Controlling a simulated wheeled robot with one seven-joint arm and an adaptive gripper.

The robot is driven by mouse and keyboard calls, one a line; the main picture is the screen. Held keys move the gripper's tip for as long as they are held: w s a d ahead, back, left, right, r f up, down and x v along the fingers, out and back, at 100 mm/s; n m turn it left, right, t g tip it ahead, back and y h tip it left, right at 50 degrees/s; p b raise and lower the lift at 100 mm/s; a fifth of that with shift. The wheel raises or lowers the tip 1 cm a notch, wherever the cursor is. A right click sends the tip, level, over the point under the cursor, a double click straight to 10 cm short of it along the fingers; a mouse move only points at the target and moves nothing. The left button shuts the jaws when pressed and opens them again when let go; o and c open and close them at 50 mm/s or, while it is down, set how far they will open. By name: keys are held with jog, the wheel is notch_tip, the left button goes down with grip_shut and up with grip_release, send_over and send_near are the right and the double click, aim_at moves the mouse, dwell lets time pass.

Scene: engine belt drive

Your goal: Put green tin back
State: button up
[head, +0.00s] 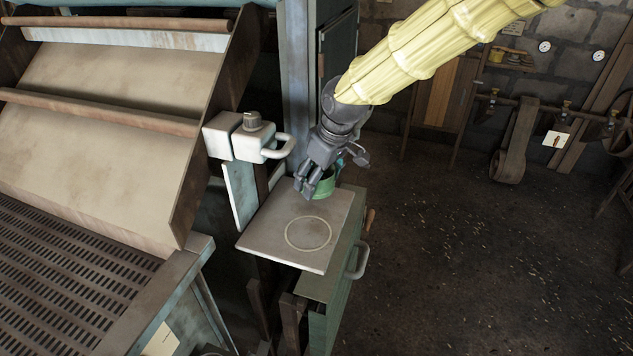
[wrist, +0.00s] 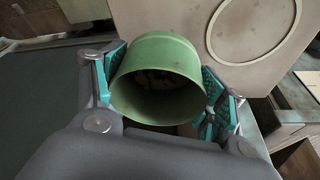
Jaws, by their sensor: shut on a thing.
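The green tin (wrist: 160,60) is held between the teal finger pads of my gripper (wrist: 163,88) in the wrist view. I look into its open mouth, and the inside is dark with a few specks. In the head view the tin (head: 325,185) shows partly behind my gripper (head: 318,184), over the back part of a small pale square top (head: 265,228). The top bears a pale ring mark (head: 308,233) in front of the tin. The tin is apart from the ring. I cannot tell whether the tin's bottom touches the top.
A white box with a knob and handle (head: 250,135) stands left of my gripper. A green cabinet side with a pale handle (head: 357,260) is below the top. A large machine with a slotted grate (head: 70,270) fills the left. The floor (head: 450,270) at right is open.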

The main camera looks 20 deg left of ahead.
jog(key=shift+w+a+r, duration=0.1)
jog(key=shift+w+a, duration=0.05)
jog(key=shift+w, duration=0.1)
jog(key=x, duration=0.1)
jog(key=p+x, duration=0.2)
jog(key=shift+d+f, duration=0.25)
jog(key=shift+f, duration=0.15)
jog(key=shift+s, duration=0.15)
jog(key=shift+d+f, duration=0.1)
jog(key=o, duration=1.1)
jog(key=b+v, duration=0.3)
jog(key=v, duration=0.9)
